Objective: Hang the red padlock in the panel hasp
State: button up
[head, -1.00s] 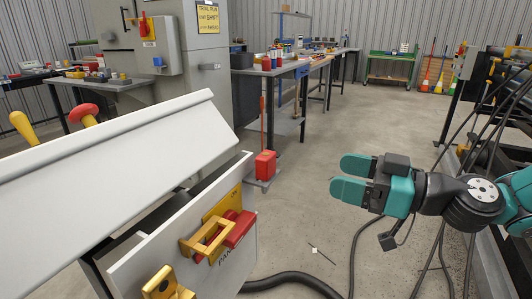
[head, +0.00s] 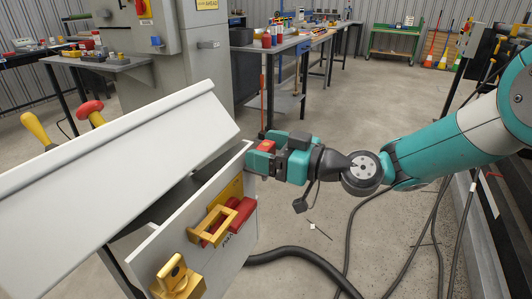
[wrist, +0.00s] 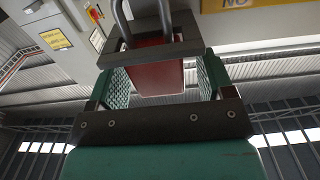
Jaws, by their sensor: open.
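The red padlock shows in the wrist view (wrist: 155,78), body between the two teal fingers and grey shackle at the top. A dark bar crosses in front of it. In the head view a small red patch of the padlock (head: 266,146) shows at the fingers; the rest is hidden. My gripper (head: 260,155) is open around the padlock, beside the far right edge of the white drawer-like panel (head: 150,240). Finger contact cannot be told. On the panel face are a yellow frame (head: 222,221) over a red bar and a yellow lug (head: 176,277), perhaps the hasp.
A sloped white lid (head: 110,150) stands above the panel at left. Yellow and red handles (head: 90,112) rise behind it. A grey cabinet (head: 185,60) and workbenches stand farther back. A dark hose (head: 290,255) crosses the floor. Open floor lies right of the panel.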

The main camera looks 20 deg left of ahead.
jog(key=shift+a, duration=0.1)
jog(key=shift+c, duration=0.4)
jog(key=c, duration=1)
jog(key=shift+o, duration=0.2)
notch_tip(320, 180, up, 27)
jog(key=p, duration=0.2)
jog(key=s+a+f+p, duration=0.1)
jog(key=s+f, duration=1.5)
jog(key=shift+s, duration=0.35)
jog(key=shift+a, duration=0.15)
